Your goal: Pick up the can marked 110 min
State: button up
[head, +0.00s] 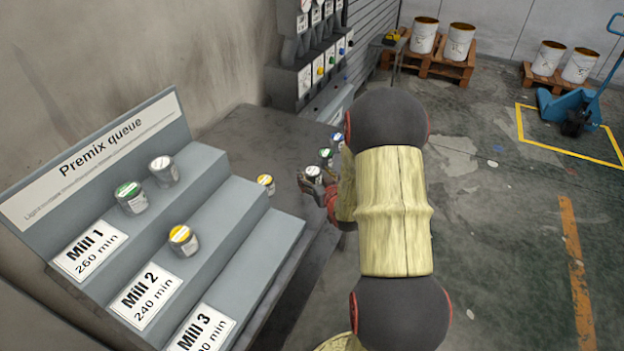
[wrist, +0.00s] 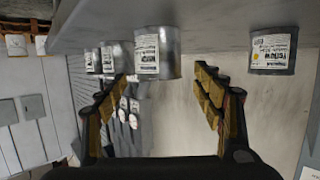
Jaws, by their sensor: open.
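My gripper (head: 322,187) is open at the table, right by a small grey can with a white lid (head: 314,173). In the wrist view, which looks inverted, my gripper (wrist: 165,75) has its fingers spread. The same can (wrist: 157,52) shows ahead, roughly in line with the gap, not visibly gripped. Its label print is too small to read. A yellow-lidded can (head: 266,183) stands left of it; it also shows in the wrist view (wrist: 272,50). A green-lidded can (head: 326,155) and a blue-lidded can (head: 337,137) stand beyond. I can read "110 min" on no can.
A stepped grey rack (head: 215,225) headed "Premix queue" holds a green-lidded, a white-lidded and a yellow-lidded can. Its signs read Mill 1, 260 min, and Mill 2, 240 min; the Mill 3 time is partly cut off. Dispensers (head: 310,80) stand at the table's back.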

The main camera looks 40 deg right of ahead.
aim_at(314, 173)
jog(key=x, duration=0.3)
jog(key=c, duration=0.3)
jog(key=c, duration=1.1)
